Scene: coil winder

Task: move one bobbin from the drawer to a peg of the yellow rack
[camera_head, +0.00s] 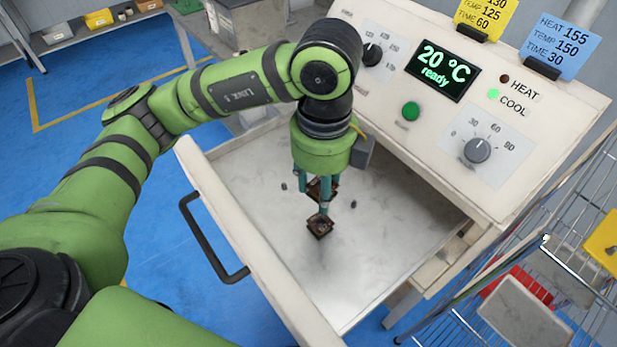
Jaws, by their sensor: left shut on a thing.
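The drawer (250,255) is pulled open below the control panel, with a pale, mostly bare floor. My left gripper (316,208) points down into it and is shut on a small dark brown bobbin. Two brown bobbin shapes show by its teal fingers: a lower one (320,228) at the fingertips and another (323,187) partly hidden behind the fingers. I cannot tell for sure which one is held or how high it is. A yellow piece (603,245) is cut off at the right edge; I cannot tell whether it is the rack. My right gripper is out of view.
The white machine's panel (440,125) with knobs and a "20 °C ready" display rises behind the drawer. The black drawer handle (212,245) sticks out in front. A wire shelf cart (540,270) with red and grey trays stands at the right.

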